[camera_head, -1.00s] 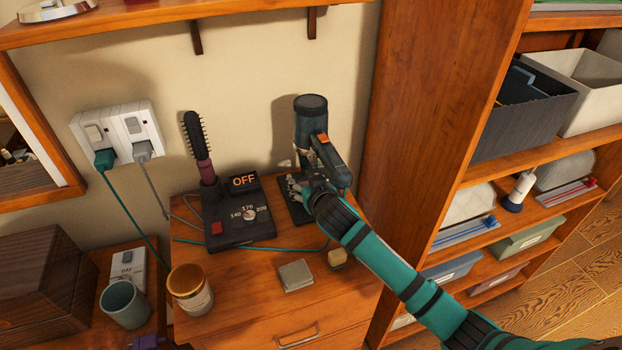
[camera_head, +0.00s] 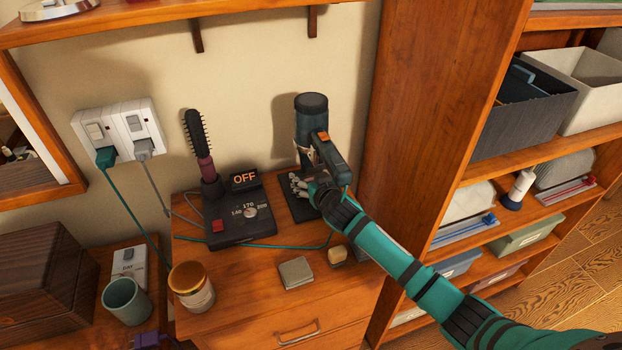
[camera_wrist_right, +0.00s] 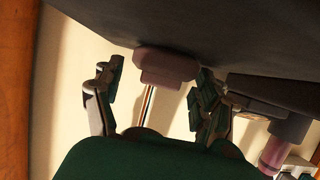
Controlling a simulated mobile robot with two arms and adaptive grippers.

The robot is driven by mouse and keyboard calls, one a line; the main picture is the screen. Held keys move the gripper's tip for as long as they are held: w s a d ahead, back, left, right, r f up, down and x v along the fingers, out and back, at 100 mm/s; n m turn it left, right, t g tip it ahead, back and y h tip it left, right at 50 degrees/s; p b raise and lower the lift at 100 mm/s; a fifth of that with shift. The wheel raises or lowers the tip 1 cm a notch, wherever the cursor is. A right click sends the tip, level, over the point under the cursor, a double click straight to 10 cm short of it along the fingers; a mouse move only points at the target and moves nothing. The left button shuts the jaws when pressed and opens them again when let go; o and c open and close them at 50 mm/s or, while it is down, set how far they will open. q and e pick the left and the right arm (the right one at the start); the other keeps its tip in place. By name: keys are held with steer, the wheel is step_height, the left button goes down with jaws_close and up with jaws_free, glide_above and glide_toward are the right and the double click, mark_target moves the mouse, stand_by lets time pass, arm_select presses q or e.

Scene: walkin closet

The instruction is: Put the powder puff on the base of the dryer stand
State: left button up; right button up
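The dryer stand stands at the back right of the cabinet top, with a flat dark base (camera_head: 303,212) and the hair dryer (camera_head: 331,158) held above it. My right gripper (camera_head: 306,190) is low over this base, under the dryer. In the right wrist view, a small pinkish block, which looks like the powder puff (camera_wrist_right: 165,66), lies against the dark base surface (camera_wrist_right: 230,30). The fingers of my right gripper (camera_wrist_right: 158,95) stand apart on either side of it, with a gap at the left finger. In the head view the puff is hidden. My left gripper is out of view.
A brush styler on a control unit (camera_head: 240,225) marked OFF stands left of the stand, with cables around it. A grey box (camera_head: 296,272), a small yellowish block (camera_head: 337,256) and a jar (camera_head: 192,286) stand in front. A tall wooden shelf side (camera_head: 415,120) is close right.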

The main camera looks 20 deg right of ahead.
steer(key=shift+r, duration=0.25)
steer(key=shift+s, duration=0.3)
steer(key=v, duration=1.1)
steer(key=shift+s+r+b, duration=0.1)
steer(key=shift+s+b, duration=0.1)
steer(key=shift+b, duration=0.2)
stand_by(1.1)
